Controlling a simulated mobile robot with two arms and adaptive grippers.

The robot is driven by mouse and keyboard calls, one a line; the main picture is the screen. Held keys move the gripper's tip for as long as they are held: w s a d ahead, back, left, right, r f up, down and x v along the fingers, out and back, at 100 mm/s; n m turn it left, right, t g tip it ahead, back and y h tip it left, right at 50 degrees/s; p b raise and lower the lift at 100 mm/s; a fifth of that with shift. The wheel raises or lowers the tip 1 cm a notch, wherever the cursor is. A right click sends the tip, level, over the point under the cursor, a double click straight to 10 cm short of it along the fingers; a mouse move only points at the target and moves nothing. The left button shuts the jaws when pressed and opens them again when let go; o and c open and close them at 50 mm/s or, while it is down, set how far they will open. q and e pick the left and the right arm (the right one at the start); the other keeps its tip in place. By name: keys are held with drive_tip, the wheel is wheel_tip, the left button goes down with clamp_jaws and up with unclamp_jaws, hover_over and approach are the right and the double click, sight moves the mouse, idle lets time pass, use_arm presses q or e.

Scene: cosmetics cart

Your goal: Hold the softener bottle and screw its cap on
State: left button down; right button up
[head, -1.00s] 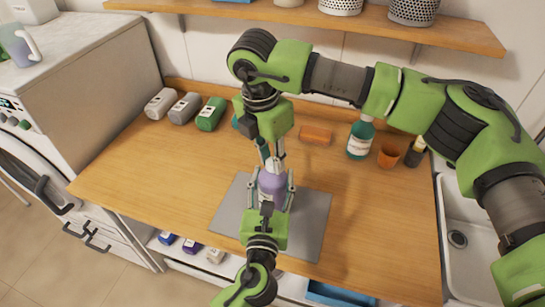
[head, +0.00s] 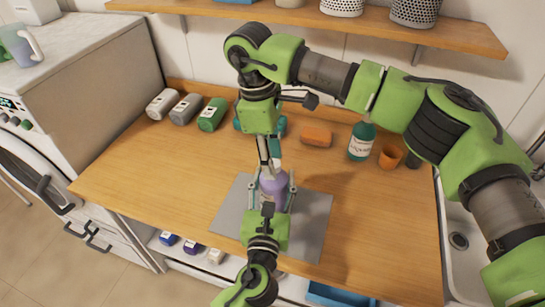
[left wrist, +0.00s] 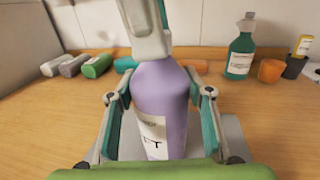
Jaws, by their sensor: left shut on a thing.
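The softener bottle (head: 273,187) is lavender and stands upright over the grey mat (head: 312,215); in the left wrist view it (left wrist: 162,108) shows a white label. My left gripper (head: 273,194) is shut around its body, with a finger on each side in the left wrist view (left wrist: 162,112). My right gripper (head: 269,163) points down right over the bottle's top. In the left wrist view its pale fingers (left wrist: 150,42) cover the bottle's neck. The cap is hidden, so I cannot tell whether the right fingers are closed on it.
White, grey and green bottles (head: 211,114) lie at the back left. A shelf (head: 400,30) hangs above.

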drive_tip(key=shift+r, duration=0.1)
drive_tip(key=shift+r, duration=2.15)
drive_tip(key=shift+c, duration=0.5)
